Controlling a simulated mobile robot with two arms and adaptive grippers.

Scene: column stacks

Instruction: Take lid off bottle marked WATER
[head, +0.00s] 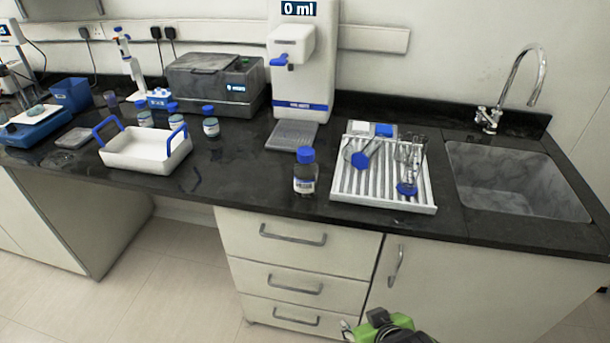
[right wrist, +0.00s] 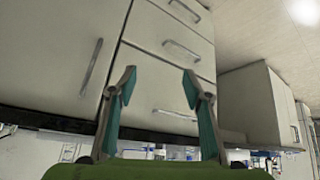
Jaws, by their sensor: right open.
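A bottle (head: 304,180) with a blue lid (head: 305,155) stands upright on the dark counter, left of the white drying rack. Its label is too small to read. Several smaller jars with blue lids, one of them a jar (head: 211,127) at the left, stand behind the white tray; their labels cannot be read either. My right gripper (head: 348,328) is low in front of the cabinet, below the counter and apart from the bottle. In the right wrist view my right gripper (right wrist: 159,77) is open and empty, facing the drawers. My left gripper is not in view.
A drying rack (head: 425,204) with glassware lies right of the bottle, beside a sink (head: 515,185). A water dispenser (head: 303,80) stands behind. A white tray (head: 146,158) with blue handles is at the left. The counter between tray and bottle is clear. Drawers (head: 290,238) are below.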

